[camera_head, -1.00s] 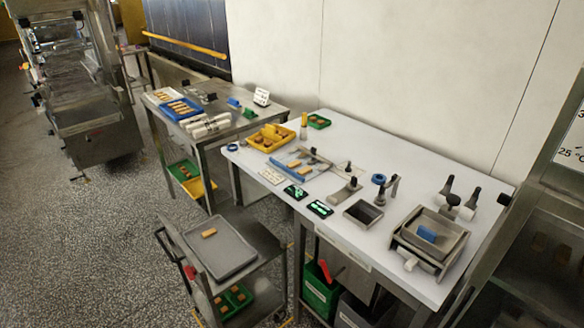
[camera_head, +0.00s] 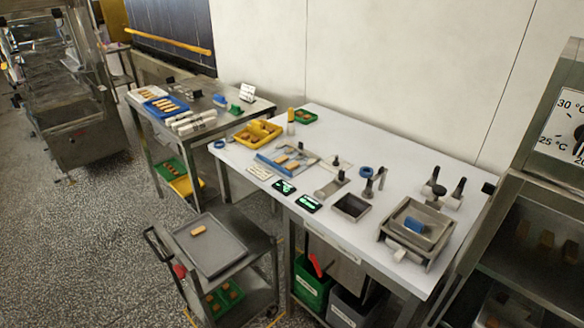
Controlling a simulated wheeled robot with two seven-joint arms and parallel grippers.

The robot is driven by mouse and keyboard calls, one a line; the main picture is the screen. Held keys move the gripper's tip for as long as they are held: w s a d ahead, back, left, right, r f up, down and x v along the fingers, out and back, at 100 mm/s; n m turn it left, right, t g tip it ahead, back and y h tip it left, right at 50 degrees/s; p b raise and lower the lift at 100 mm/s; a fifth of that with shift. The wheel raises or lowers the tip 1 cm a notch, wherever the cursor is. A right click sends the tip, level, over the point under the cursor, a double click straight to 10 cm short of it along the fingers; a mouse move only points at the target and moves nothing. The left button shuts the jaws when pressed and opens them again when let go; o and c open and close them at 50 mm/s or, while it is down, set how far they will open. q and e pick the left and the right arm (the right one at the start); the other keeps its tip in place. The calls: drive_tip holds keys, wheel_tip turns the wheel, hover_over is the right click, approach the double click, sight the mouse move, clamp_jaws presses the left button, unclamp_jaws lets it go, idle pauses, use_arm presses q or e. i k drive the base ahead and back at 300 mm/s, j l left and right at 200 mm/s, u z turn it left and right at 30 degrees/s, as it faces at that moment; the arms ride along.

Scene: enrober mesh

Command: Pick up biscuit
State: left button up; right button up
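A single tan biscuit (camera_head: 198,231) lies on the grey tray (camera_head: 222,252) on top of the cart at the lower middle. More biscuits lie in the blue tray (camera_head: 149,109) on the far left table. A few tan pieces also lie on the blue-edged board (camera_head: 262,158) on the white table, and small brown pieces are in the yellow tray (camera_head: 246,136). Neither of my grippers shows in the head view.
The white table (camera_head: 420,190) carries a metal box with a blue block (camera_head: 414,225), an open grey bin (camera_head: 350,207) and small dark displays (camera_head: 309,204). Green (camera_head: 311,287) and grey bins stand below. Speckled floor (camera_head: 90,240) is clear on the left.

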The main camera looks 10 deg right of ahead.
sight(200, 231)
drive_tip(key=z, duration=0.2)
drive_tip(key=j+z, duration=0.45)
drive_tip(key=k+j+z, duration=0.1)
drive_tip(key=j+z, duration=0.3)
drive_tip(key=k+j+z, duration=0.15)
drive_tip(key=j+z, duration=0.3)
drive_tip(key=k+j, duration=0.2)
drive_tip(key=j, duration=0.2)
drive_tip(key=k+j, duration=0.15)
drive_tip(key=j, duration=0.25)
drive_tip(key=k+j+z, duration=0.1)
drive_tip(key=j, duration=0.25)
drive_tip(key=k+j, duration=0.25)
drive_tip(key=j, duration=0.15)
